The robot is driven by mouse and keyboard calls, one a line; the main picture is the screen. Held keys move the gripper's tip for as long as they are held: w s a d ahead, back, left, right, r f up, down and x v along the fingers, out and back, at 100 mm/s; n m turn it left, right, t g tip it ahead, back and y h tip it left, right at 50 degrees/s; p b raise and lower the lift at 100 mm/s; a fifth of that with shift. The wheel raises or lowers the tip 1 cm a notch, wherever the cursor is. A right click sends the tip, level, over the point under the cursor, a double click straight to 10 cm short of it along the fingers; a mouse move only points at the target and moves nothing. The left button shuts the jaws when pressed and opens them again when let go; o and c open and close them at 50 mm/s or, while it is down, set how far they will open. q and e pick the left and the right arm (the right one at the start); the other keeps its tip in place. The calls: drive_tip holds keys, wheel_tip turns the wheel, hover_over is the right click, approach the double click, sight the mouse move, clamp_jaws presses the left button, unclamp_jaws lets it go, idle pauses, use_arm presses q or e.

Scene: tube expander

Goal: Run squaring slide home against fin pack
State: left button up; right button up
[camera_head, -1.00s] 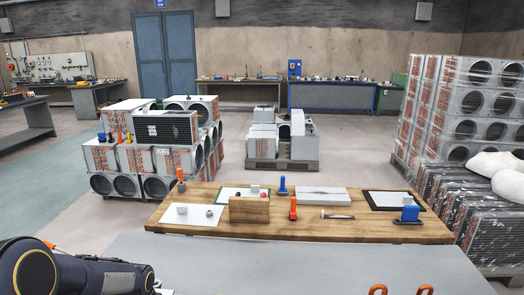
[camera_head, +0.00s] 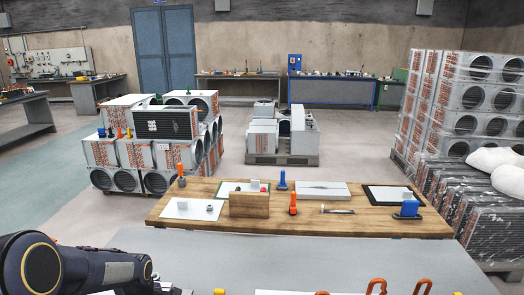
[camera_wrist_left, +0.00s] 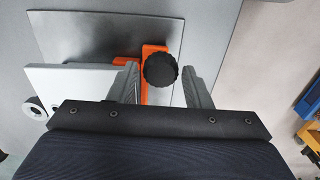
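In the left wrist view, my left gripper (camera_wrist_left: 162,88) has its two grey fingers apart. A round black knob (camera_wrist_left: 160,69) shows between the fingertips, with small gaps on both sides. The knob is on an orange bracket (camera_wrist_left: 149,52) that lies over a flat grey metal plate (camera_wrist_left: 95,32). I cannot tell for certain which part is the squaring slide, and I cannot pick out the fin pack. In the head view only my left arm shows, at the lower left, and its gripper is out of frame. My right gripper is in neither view.
A pale block (camera_wrist_left: 72,88) with a round bushing (camera_wrist_left: 35,110) lies just left of the left finger. Orange handles (camera_head: 376,286) stand at the near bench's (camera_head: 300,258) front. A wooden table (camera_head: 375,222) beyond carries tools. The near bench's middle is mostly clear.

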use_arm(q)
drive_tip(key=shift+r, duration=0.15)
drive_tip(key=shift+r+p, duration=2.6)
drive_tip(key=shift+r, duration=0.75)
